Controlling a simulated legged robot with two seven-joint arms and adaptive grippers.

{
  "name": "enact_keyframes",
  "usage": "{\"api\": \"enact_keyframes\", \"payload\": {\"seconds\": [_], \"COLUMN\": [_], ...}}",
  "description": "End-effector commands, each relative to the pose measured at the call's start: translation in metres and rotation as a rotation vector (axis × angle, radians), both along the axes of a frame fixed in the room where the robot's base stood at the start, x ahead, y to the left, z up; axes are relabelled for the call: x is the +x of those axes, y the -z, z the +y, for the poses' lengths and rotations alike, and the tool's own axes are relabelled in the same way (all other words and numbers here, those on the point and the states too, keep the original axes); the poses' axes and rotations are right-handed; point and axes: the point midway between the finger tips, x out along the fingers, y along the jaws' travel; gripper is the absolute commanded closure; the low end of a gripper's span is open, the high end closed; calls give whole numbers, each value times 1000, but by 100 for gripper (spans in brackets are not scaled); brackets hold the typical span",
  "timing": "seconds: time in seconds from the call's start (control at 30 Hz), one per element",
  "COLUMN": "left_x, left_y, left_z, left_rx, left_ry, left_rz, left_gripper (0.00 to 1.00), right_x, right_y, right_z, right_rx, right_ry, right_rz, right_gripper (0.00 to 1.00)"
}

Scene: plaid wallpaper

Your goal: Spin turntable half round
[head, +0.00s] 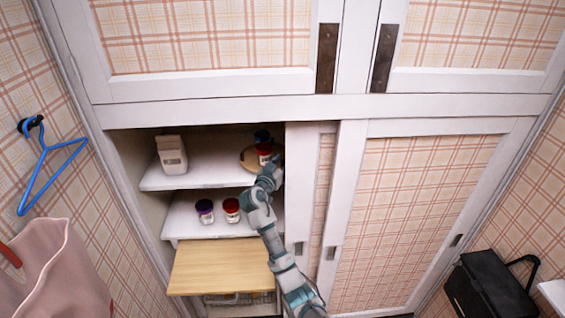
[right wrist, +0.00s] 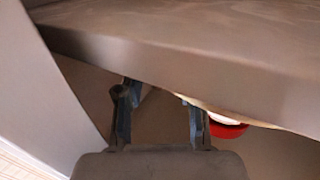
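The turntable (head: 246,158) is a round tan disc on the upper shelf of the open cupboard, close to the sliding door's edge. A red-and-white jar (head: 264,153) and a dark-lidded one (head: 262,136) stand on it. My right gripper (head: 273,166) is at the shelf's front, just in front of the turntable, and hides part of it. In the right wrist view the gripper's two fingers (right wrist: 163,105) are apart with nothing held between them. A red-rimmed thing (right wrist: 228,129) and a thin pale edge show beyond the right finger. Contact with the turntable cannot be told. My left gripper is not in view.
A white carton (head: 171,154) stands left on the upper shelf (head: 207,173). Purple-lidded (head: 205,211) and red-lidded (head: 231,209) jars stand on the shelf below. A wooden board (head: 222,267) juts out lower down. The sliding door (head: 320,190) bounds the opening on the right.

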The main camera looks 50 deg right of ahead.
Motion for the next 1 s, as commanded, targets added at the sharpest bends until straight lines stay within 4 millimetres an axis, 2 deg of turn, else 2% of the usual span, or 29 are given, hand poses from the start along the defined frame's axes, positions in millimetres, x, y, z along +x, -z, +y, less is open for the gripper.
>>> {"api": "enact_keyframes", "payload": {"seconds": [0.17, 0.27, 0.6, 0.7, 0.83, 1.0], "left_x": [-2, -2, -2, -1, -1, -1], "left_y": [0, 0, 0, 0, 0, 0], "left_z": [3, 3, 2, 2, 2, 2], "left_rx": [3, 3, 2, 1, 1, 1], "left_ry": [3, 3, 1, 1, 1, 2], "left_rz": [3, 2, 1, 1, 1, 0], "left_gripper": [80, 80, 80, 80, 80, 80], "right_x": [0, 0, 1, 2, 2, 2], "right_y": [-1, -10, -75, -88, -97, -98], "right_z": [0, -1, -2, -2, -2, -1], "right_rx": [0, 1, 2, 2, 2, 2], "right_ry": [0, 0, 0, 0, -1, -1], "right_rz": [-1, -5, -5, -3, 0, 1], "right_gripper": [62, 62, 62, 62, 62, 62]}}
